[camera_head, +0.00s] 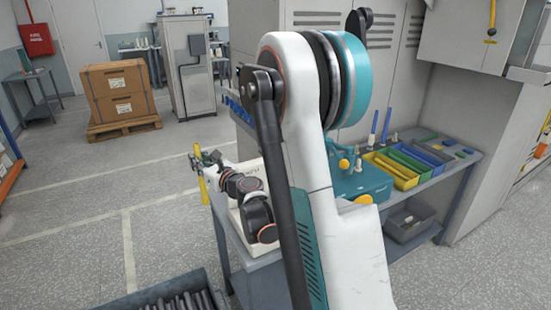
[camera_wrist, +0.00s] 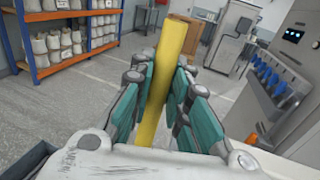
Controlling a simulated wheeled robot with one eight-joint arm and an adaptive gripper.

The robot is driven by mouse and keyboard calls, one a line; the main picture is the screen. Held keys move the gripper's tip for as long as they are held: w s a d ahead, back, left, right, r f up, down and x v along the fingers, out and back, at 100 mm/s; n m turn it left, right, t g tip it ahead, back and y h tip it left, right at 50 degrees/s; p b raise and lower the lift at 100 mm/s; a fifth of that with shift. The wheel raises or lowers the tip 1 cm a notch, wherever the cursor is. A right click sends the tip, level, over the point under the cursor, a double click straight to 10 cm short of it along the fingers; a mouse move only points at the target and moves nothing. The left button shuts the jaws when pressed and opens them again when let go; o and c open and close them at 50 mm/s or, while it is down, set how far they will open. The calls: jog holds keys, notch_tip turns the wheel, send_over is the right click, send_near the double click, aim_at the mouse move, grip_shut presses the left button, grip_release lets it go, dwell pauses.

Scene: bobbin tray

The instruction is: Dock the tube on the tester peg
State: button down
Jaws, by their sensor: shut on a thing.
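The yellow tube (camera_wrist: 170,65) is upright to slightly tilted between the teal finger pads of my gripper (camera_wrist: 161,85) in the wrist view. My gripper is shut on it. In the head view, my gripper (camera_head: 205,165) and the tube (camera_head: 202,187) are at the left, beyond the left end of the bench, with floor behind them. A teal unit (camera_head: 362,184) with yellow knobs stands on the bench, partly hidden by my arm. I cannot make out for sure which upright piece is the tester peg.
The bench (camera_head: 448,178) carries a yellow bin (camera_head: 391,170), other coloured bins and upright blue rods (camera_head: 386,126). A grey bin (camera_head: 409,220) is below. A machine with blue parts (camera_wrist: 270,78) is at right in the wrist view. Shelves (camera_wrist: 75,38) stand left; open floor lies between.

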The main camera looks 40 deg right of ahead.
jog(key=s+d+n+y+b, duration=0.1)
jog(key=s+d, duration=0.5)
jog(key=d, duration=0.5)
jog(key=s+d+y+b, duration=0.1)
jog(key=s+d, duration=0.6)
jog(key=d, duration=0.3)
notch_tip(320, 180, down, 6)
jog(key=b, duration=0.4)
jog(key=shift+w+f, duration=0.15)
jog(key=shift+w, duration=0.1)
jog(key=shift+f+b, duration=0.65)
jog(key=shift+b, duration=0.2)
jog(key=c, duration=1.8)
grip_release()
jog(key=shift+s, duration=0.15)
jog(key=s+d+b, duration=0.1)
jog(key=s, duration=0.9)
jog(key=shift+s+d, duration=0.35)
